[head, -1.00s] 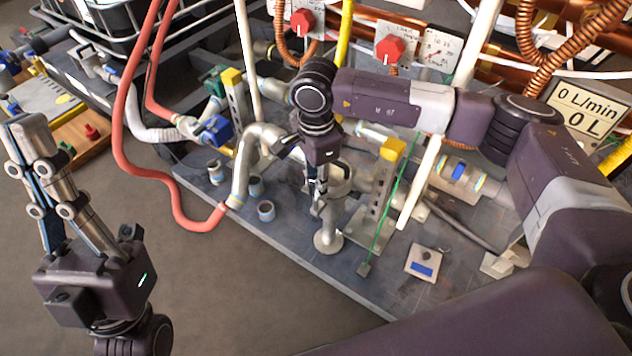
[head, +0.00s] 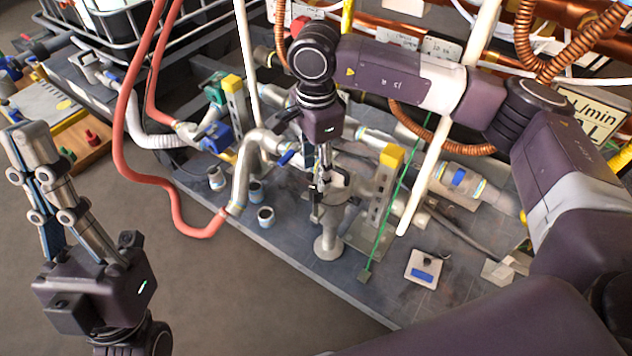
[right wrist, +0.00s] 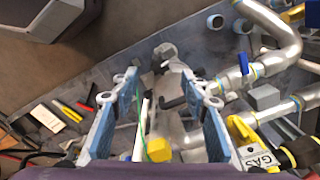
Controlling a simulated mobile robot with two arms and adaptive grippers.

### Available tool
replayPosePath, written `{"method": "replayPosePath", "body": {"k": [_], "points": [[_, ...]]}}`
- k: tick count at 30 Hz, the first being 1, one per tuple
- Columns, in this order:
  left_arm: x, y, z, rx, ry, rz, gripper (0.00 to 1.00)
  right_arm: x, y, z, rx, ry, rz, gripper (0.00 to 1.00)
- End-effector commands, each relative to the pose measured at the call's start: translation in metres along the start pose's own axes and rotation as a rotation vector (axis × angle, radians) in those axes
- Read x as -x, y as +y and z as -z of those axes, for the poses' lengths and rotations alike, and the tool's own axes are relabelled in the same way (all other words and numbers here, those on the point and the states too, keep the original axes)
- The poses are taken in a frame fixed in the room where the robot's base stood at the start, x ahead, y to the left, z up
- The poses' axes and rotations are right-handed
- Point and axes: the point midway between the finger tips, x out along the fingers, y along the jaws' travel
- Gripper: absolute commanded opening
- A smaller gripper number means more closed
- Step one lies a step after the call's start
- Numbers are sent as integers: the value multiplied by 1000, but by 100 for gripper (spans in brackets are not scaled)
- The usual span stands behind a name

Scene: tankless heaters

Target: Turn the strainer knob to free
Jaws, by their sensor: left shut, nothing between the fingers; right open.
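My right gripper (head: 318,197) is open over the metal strainer body (head: 330,243), which stands on a round foot on the grey platform. In the right wrist view, the open fingers (right wrist: 161,86) are on either side of the pipework, with a small dark handle (right wrist: 176,103) between them; I cannot tell for sure that it is the strainer knob. The strainer's top is partly hidden by the gripper in the head view. My left gripper (head: 27,148) is shut and empty, raised at the far left over the floor, far from the strainer.
A yellow-capped bracket (head: 391,160) with a green cord stands right of the strainer. A blue valve handle (head: 287,157) is on the pipe to the left. A red hose (head: 122,135) loops at the left. A white pole (head: 424,175) slants close by the right arm.

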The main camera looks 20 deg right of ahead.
Motion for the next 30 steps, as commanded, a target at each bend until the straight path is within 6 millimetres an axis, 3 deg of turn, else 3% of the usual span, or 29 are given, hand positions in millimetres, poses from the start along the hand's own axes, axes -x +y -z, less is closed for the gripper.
{"method": "replayPosePath", "body": {"k": [3, 9, 30], "points": [[0, 0, 0, 0, 0, 0, 0, 23, -1, 0, 1, 0, 4, 41], [0, 0, 0, -1, 1, -1, 0, 44, 0, 0, 1, -1, 1, 41], [0, 0, 0, 0, 0, -1, 0, 47, 0, 0, 1, -1, -1, 41]]}}
